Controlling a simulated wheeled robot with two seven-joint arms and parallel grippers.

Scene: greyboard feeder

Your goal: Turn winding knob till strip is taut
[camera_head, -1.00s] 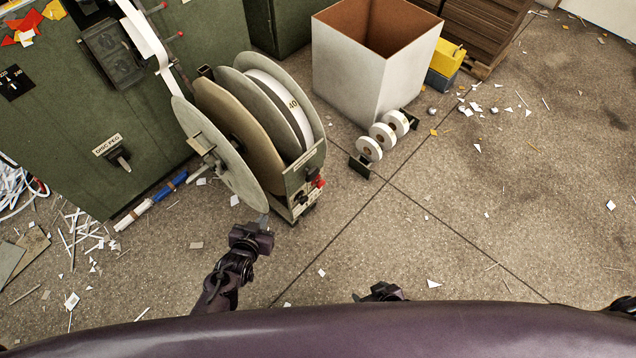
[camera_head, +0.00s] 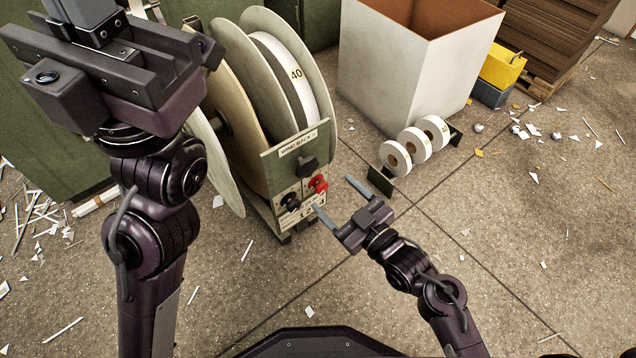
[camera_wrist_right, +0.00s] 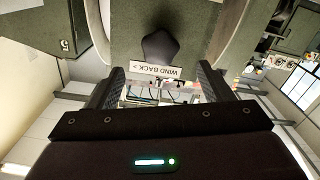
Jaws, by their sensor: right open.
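The black winding knob (camera_head: 308,164) sits under a WIND BACK label on the feeder's green end panel. In the right wrist view the knob (camera_wrist_right: 160,48) lies beyond the fingers, roughly centred between them. My right gripper (camera_head: 334,197) is open and empty, just short of the panel; its spread fingers (camera_wrist_right: 162,76) frame the label. My left gripper (camera_head: 95,12) is raised large at the upper left, its fingertips cut off by the frame. The white strip (camera_head: 140,8) shows only as a scrap behind it, so its tension cannot be seen.
Several small white rolls (camera_head: 417,145) on a stand are right of the feeder. A large white box (camera_head: 415,65) stands behind them. Open floor with paper scraps lies in front and to the right.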

